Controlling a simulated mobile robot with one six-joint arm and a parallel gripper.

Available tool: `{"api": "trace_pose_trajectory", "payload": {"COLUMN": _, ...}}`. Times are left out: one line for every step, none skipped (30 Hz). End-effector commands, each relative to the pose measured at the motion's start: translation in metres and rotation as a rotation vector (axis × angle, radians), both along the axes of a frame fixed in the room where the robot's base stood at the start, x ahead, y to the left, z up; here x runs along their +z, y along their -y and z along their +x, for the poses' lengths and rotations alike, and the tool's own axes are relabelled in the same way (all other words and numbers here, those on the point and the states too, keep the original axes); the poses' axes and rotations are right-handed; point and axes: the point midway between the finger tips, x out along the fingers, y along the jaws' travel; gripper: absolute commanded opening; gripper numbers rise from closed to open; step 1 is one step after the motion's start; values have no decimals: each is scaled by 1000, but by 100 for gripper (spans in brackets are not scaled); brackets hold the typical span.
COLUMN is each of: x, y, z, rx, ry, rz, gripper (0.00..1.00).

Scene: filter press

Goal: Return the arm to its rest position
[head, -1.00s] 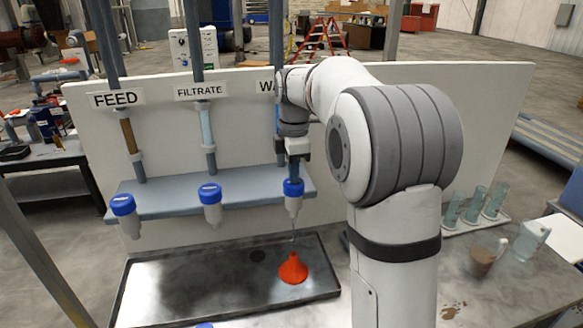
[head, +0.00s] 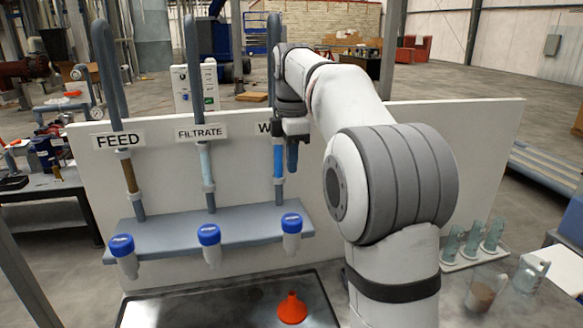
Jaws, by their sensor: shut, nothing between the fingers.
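My gripper (head: 292,165) points down in front of the white panel (head: 400,125), at the right-hand pipe, above the blue-capped bottle (head: 291,231) on the right. It is shut and empty, and clear space shows between it and the bottle cap. My arm rises from the right of the tray and reaches across the panel, partly covering the right-hand sign. Only a "W" of that sign (head: 264,128) shows.
A blue-grey shelf (head: 255,233) holds three blue-capped bottles, under the FEED (head: 118,140) and FILTRATE (head: 200,132) signs. An orange funnel (head: 292,309) stands in the dark tray (head: 200,310). Glass tubes (head: 472,242) and a beaker (head: 482,292) stand on the right.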

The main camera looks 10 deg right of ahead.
Motion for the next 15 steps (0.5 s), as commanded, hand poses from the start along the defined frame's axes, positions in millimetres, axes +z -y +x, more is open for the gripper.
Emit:
{"api": "trace_pose_trajectory", "payload": {"x": 0, "y": 0, "z": 0, "rx": 0, "ry": 0, "rz": 0, "gripper": 0}}
{"api": "trace_pose_trajectory", "payload": {"x": 0, "y": 0, "z": 0, "rx": 0, "ry": 0, "rz": 0, "gripper": 0}}
{"api": "trace_pose_trajectory", "payload": {"x": 0, "y": 0, "z": 0, "rx": 0, "ry": 0, "rz": 0, "gripper": 0}}
{"api": "trace_pose_trajectory", "payload": {"x": 0, "y": 0, "z": 0, "rx": 0, "ry": 0, "rz": 0, "gripper": 0}}
{"api": "trace_pose_trajectory", "payload": {"x": 0, "y": 0, "z": 0, "rx": 0, "ry": 1, "rz": 0, "gripper": 0}}
{"api": "trace_pose_trajectory", "payload": {"x": 0, "y": 0, "z": 0, "rx": -1, "ry": 1, "rz": 0, "gripper": 0}}
{"api": "trace_pose_trajectory", "payload": {"x": 0, "y": 0, "z": -1, "rx": -5, "ry": 2, "rz": 0, "gripper": 0}}
{"api": "trace_pose_trajectory", "payload": {"x": 0, "y": 0, "z": -2, "rx": -14, "ry": 5, "rz": 0, "gripper": 0}}
{"api": "trace_pose_trajectory", "payload": {"x": -1, "y": 0, "z": -6, "rx": -33, "ry": 9, "rz": 0, "gripper": 0}}
{"api": "trace_pose_trajectory", "payload": {"x": -2, "y": -1, "z": -10, "rx": -54, "ry": 12, "rz": 0, "gripper": 0}}
{"api": "trace_pose_trajectory", "payload": {"x": -3, "y": -1, "z": -15, "rx": -82, "ry": 17, "rz": 1, "gripper": 0}}
{"api": "trace_pose_trajectory", "payload": {"x": -6, "y": -1, "z": -23, "rx": -130, "ry": 26, "rz": 2, "gripper": 0}}
{"api": "trace_pose_trajectory", "payload": {"x": -8, "y": -1, "z": -30, "rx": -173, "ry": 35, "rz": 3, "gripper": 0}}
{"api": "trace_pose_trajectory", "payload": {"x": -11, "y": -2, "z": -39, "rx": -221, "ry": 44, "rz": 5, "gripper": 0}}
{"api": "trace_pose_trajectory", "payload": {"x": -16, "y": -2, "z": -51, "rx": -293, "ry": 57, "rz": 9, "gripper": 0}}
